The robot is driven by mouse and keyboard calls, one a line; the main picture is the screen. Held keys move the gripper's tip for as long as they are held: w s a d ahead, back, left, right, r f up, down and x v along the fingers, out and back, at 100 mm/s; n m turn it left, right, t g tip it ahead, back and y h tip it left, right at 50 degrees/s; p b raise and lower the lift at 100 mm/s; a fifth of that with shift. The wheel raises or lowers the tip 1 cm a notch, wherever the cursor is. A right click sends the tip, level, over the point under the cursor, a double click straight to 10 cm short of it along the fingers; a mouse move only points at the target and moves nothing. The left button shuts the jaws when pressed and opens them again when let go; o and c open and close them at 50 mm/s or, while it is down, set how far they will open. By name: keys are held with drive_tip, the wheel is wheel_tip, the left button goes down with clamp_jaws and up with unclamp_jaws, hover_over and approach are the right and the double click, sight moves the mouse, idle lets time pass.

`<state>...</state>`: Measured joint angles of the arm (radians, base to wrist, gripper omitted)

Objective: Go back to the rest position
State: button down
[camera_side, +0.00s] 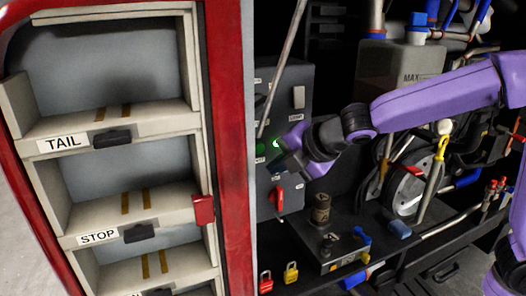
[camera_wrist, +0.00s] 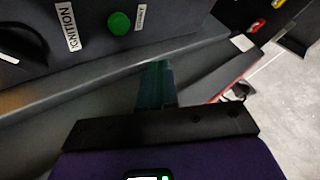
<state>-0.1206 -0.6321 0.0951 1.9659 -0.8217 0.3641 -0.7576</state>
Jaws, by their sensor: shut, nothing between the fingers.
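My gripper (camera_side: 281,158) is at the end of my purple arm, close in front of the grey control panel (camera_side: 297,100) in the side view. In the wrist view my gripper (camera_wrist: 155,68) has its greenish fingers together, with nothing seen between them. A green round button (camera_wrist: 119,23) sits on the panel face ahead of the fingers, between the IGNITION label (camera_wrist: 68,25) and a smaller label. A bright green light (camera_side: 276,143) shows beside the fingers in the side view. Whether the fingers touch the panel cannot be told.
A red rotary switch (camera_side: 276,196) is on the panel below my gripper. A black bench (camera_side: 350,214) holds a reel (camera_side: 407,190) and small parts. Red (camera_side: 265,281) and yellow (camera_side: 291,273) padlocks hang below. A red-framed shelf unit (camera_side: 228,120) stands left. A pale rod slants above my gripper.

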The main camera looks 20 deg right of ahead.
drive_tip(key=s+d+f+m+g+h, duration=0.1)
drive_tip(key=s+d+f+m+g, duration=0.2)
drive_tip(key=s+d, duration=0.4)
drive_tip(key=s+d+f+m+g+h, duration=0.1)
drive_tip(key=s+d+f+m+g, duration=0.2)
drive_tip(key=s+d, duration=0.5)
drive_tip(key=s+d+f+m+g+h, duration=0.1)
drive_tip(key=s+d+f+m, duration=0.3)
drive_tip(key=s, duration=1.4)
drive_tip(key=d+m+g, duration=0.1)
drive_tip(key=d+m, duration=0.1)
drive_tip(key=d, duration=0.2)
drive_tip(key=shift+f+g, duration=0.2)
drive_tip(key=shift+g, duration=0.2)
idle(0.3)
